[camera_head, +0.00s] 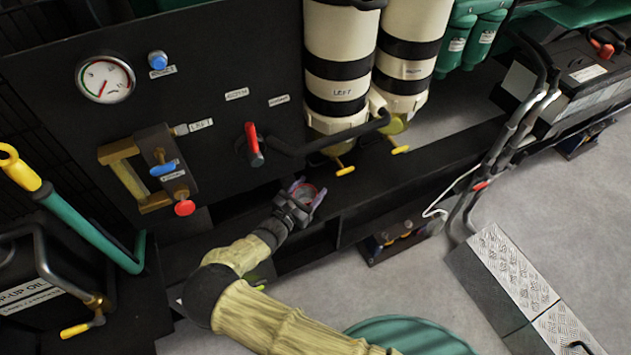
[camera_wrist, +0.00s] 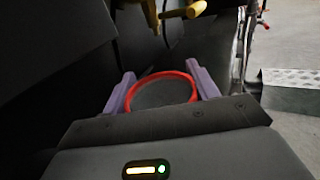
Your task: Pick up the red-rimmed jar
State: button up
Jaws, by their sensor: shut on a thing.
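The red-rimmed jar (camera_wrist: 163,92) is between the two purple fingers of my gripper (camera_wrist: 160,88) in the wrist view. Its round red rim and dark inside face the camera; the lower body is hidden by the gripper. I cannot tell whether the jar touches the ledge.
Yellow drain valves (camera_head: 345,170) hang under the left filter (camera_head: 340,70), close above the gripper. A red-handled lever (camera_head: 254,143) sticks out from the black panel. A battery (camera_head: 570,80) with cables and a metal step (camera_head: 500,275) stand at right.

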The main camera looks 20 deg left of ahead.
jog(key=shift+s+a, duration=0.2)
jog(key=shift+s, duration=0.8)
jog(key=shift+s+a, duration=0.2)
jog(key=shift+s, duration=0.75)
